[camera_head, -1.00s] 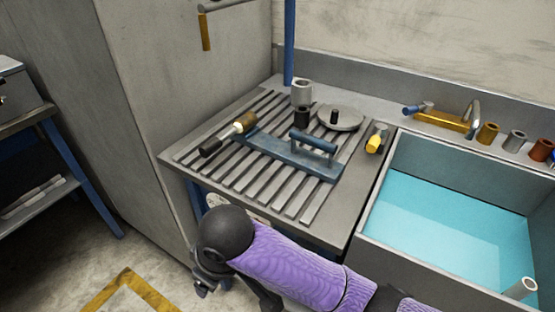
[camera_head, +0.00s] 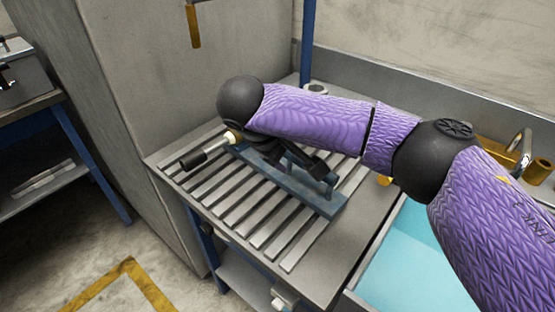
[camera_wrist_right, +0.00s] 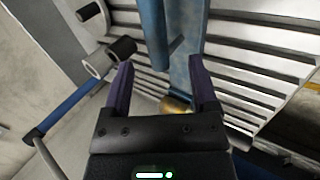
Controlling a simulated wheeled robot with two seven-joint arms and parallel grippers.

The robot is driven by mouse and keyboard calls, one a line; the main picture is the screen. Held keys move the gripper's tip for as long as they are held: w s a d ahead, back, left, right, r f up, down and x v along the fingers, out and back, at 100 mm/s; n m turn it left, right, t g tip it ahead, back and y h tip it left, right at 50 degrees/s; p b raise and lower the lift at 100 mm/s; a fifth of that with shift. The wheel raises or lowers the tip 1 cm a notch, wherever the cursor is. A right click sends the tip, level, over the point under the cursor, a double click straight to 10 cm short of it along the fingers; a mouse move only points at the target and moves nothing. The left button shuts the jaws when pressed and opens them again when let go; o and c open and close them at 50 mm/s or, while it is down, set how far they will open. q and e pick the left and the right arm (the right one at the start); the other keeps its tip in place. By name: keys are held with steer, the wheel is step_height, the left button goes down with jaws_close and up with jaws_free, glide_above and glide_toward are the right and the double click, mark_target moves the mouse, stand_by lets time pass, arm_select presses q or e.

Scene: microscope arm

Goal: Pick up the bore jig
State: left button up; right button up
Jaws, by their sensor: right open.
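The bore jig, which I take to be the blue bar with a raised handle (camera_head: 295,185), lies on the slatted drainboard. In the right wrist view, the blue bar (camera_wrist_right: 184,28) runs down from the top, with the raised blue handle (camera_wrist_right: 154,30) beside it. My right gripper (camera_head: 318,165) is above the jig near its handle, partly hidden by my purple arm. In the wrist view its fingers (camera_wrist_right: 161,64) are apart, with the handle ahead of and between them; contact cannot be told. My left gripper is not in view.
A black-ended tool with a brass collar (camera_head: 208,150) lies at the jig's left end. A sink (camera_head: 372,290) with blue water adjoins the drainboard (camera_head: 335,285) on the right. A grey cup (camera_head: 316,89) stands at the back. My arm hides the disc. The near slats are clear.

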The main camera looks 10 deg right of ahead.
mark_target(296, 157)
steer(key=b+x, duration=0.2)
steer(key=x, duration=0.3)
steer(key=shift+w+f, duration=0.1)
steer(key=shift+w, duration=0.1)
steer(key=shift+w+d+f, duration=0.1)
steer(key=shift+f, duration=0.05)
steer(key=shift+c, duration=0.9)
jaws_close()
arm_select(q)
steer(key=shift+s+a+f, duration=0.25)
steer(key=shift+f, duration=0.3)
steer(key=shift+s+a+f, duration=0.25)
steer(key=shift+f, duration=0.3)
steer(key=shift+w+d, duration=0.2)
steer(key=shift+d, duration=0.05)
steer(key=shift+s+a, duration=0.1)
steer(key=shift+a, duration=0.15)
